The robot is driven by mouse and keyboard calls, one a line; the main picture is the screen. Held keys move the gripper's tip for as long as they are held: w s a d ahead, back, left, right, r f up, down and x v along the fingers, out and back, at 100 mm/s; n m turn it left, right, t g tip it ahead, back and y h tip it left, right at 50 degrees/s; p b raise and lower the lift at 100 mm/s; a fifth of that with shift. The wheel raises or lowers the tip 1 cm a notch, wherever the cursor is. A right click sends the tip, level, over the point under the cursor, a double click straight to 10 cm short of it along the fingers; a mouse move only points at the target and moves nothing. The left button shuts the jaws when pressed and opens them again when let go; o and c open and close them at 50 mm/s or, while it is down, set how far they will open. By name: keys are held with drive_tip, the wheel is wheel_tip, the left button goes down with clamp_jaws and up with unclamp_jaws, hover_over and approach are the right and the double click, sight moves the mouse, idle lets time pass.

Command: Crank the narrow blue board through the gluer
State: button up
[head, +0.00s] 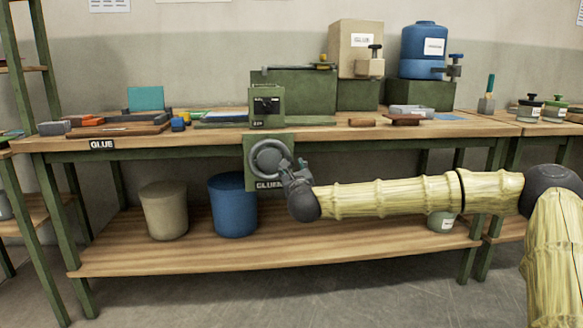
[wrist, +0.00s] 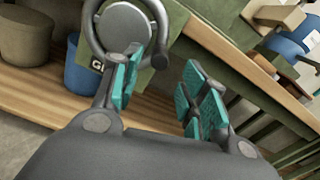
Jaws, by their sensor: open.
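My gripper (head: 291,172) is open at the wheel's lower right. In the wrist view, the teal-padded fingers (wrist: 165,82) stand apart, with a dark handle (wrist: 160,50) near the left finger; contact is unclear.
The bench (head: 205,130) carries coloured blocks, a tan box (head: 353,48) and a blue drum (head: 424,45). A beige bin (head: 163,211) and a blue bin (head: 235,206) stand on the lower shelf. Bare floor lies in front.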

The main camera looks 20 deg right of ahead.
drive_tip(key=shift+v, duration=2.4)
drive_tip(key=s+a+f+n+g+y, duration=0.2)
drive_tip(key=s+a+f+n+y, duration=0.2)
drive_tip(key=a+f+n, duration=0.8)
drive_tip(key=s+a+f+n+g+y, duration=0.4)
drive_tip(key=a+f, duration=0.5)
drive_tip(key=f, duration=1)
drive_tip(key=s+a+f+n+g, duration=0.3)
drive_tip(key=s+f+n+g, duration=0.55)
drive_tip(key=s+f, duration=1.45)
drive_tip(key=s+d+f+n+g+h, duration=0.1)
drive_tip(key=s+d+f+n, duration=0.25)
drive_tip(key=s+n, duration=0.45)
drive_tip(key=s+d+f+n+g+h, duration=0.15)
drive_tip(key=s+d+n, duration=0.3)
drive_tip(key=s, duration=0.85)
wheel_tip(320, 180, up, 36)
drive_tip(key=d+p, duration=0.1)
drive_tip(key=p, duration=3.5)
drive_tip(key=shift+m, duration=0.3)
